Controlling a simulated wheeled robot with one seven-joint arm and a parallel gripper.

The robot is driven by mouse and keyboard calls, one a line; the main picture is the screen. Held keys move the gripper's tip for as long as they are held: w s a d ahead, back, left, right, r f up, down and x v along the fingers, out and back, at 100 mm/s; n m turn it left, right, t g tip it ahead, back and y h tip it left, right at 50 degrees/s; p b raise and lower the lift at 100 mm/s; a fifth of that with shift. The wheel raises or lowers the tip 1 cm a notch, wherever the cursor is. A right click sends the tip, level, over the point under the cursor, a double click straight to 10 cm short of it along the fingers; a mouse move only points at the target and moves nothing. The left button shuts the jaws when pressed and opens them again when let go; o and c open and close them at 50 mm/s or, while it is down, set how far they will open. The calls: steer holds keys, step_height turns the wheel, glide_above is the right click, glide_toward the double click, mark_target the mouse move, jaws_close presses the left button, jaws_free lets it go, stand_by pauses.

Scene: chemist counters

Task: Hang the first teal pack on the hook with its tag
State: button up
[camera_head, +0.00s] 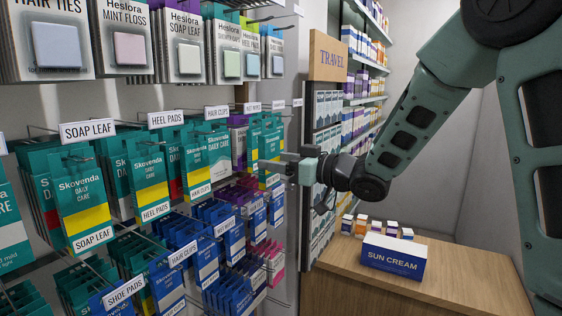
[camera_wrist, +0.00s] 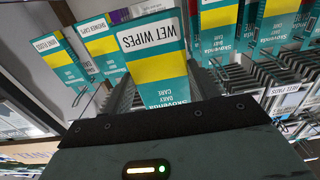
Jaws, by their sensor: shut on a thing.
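My gripper (camera_head: 288,168) is shut on a teal pack (camera_wrist: 160,75) with a yellow band and a white label reading WET WIPES, upside down in the wrist view. The fingers sit at the pack's lower part in that view. In the head view the gripper is at the right end of the middle row of teal packs, close to a teal and yellow pack (camera_head: 268,150); I cannot tell whether they touch. Hook tags there include SOAP LEAF (camera_head: 88,130), HEEL PADS (camera_head: 166,119) and HAIR CLIPS (camera_head: 216,111). Tags farther right are too small to read surely.
Teal packs (camera_head: 82,195) hang in a close row left of the gripper. Blue packs (camera_head: 165,280) hang below, pale packs (camera_head: 187,50) above. A wooden counter (camera_head: 470,280) at right bears a SUN CREAM box (camera_head: 393,257) and several small boxes. A TRAVEL shelf (camera_head: 328,57) stands behind the gripper.

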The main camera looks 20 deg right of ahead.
steer(key=f+x, duration=0.1)
steer(key=x, duration=1.1)
stand_by(1.0)
stand_by(0.6)
steer(key=o, duration=1.1)
steer(key=shift+c, duration=0.2)
steer(key=shift+d, duration=0.1)
